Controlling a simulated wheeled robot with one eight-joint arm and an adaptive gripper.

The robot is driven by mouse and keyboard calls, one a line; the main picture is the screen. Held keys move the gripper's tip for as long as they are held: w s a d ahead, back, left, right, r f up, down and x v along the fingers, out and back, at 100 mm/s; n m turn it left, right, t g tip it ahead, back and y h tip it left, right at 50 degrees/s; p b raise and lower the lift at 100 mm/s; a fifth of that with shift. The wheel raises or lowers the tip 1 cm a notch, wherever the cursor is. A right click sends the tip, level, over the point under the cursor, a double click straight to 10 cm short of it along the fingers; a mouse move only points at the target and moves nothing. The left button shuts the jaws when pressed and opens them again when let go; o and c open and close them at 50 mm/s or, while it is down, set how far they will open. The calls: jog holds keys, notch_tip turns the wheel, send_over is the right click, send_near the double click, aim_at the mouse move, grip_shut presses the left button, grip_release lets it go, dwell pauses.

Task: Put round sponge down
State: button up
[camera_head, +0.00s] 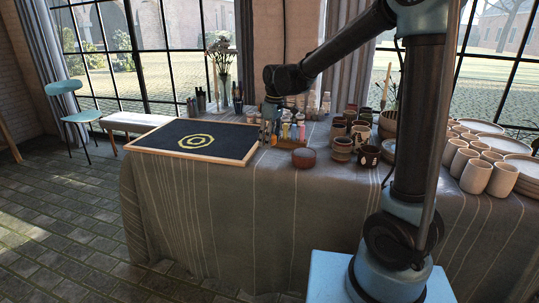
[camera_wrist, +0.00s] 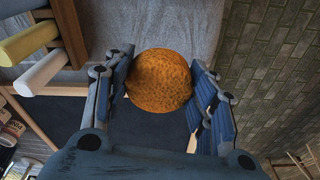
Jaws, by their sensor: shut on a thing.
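A round orange-brown sponge (camera_wrist: 160,80) with a rough, pitted surface sits between the two fingers of my gripper (camera_wrist: 158,92) in the wrist view. The fingers are shut on its sides. In the head view my gripper (camera_head: 270,112) points down over the back of the table, by the right edge of the framed black board. I cannot make out the sponge in the head view. In the wrist view the grey tablecloth (camera_wrist: 120,22) shows beyond the sponge. I cannot tell the sponge's exact height above the table.
The black board (camera_head: 165,139) with yellow rings has a wooden frame. Paint bottles in a wooden rack (camera_head: 287,143) stand close right of my gripper. A brown bowl (camera_head: 303,158) lies in front of them. Cups (camera_head: 476,176) and plates crowd the right. Brushes and a vase stand behind.

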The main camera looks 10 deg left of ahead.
aim_at(269, 159)
jog(key=shift+f, duration=2.85)
jog(key=shift+f, duration=0.3)
jog(key=shift+s+d+f, duration=0.1)
jog(key=shift+f, duration=0.1)
jog(key=shift+c, duration=0.6)
jog(key=o, duration=1.1)
jog(key=shift+f, duration=0.15)
jog(key=shift+o, duration=0.2)
jog(key=r, duration=0.5)
jog(key=d+r, duration=0.1)
jog(key=r, duration=1.1)
jog(key=shift+d+r, duration=0.25)
jog(key=shift+d, duration=0.05)
jog(key=shift+r, duration=0.4)
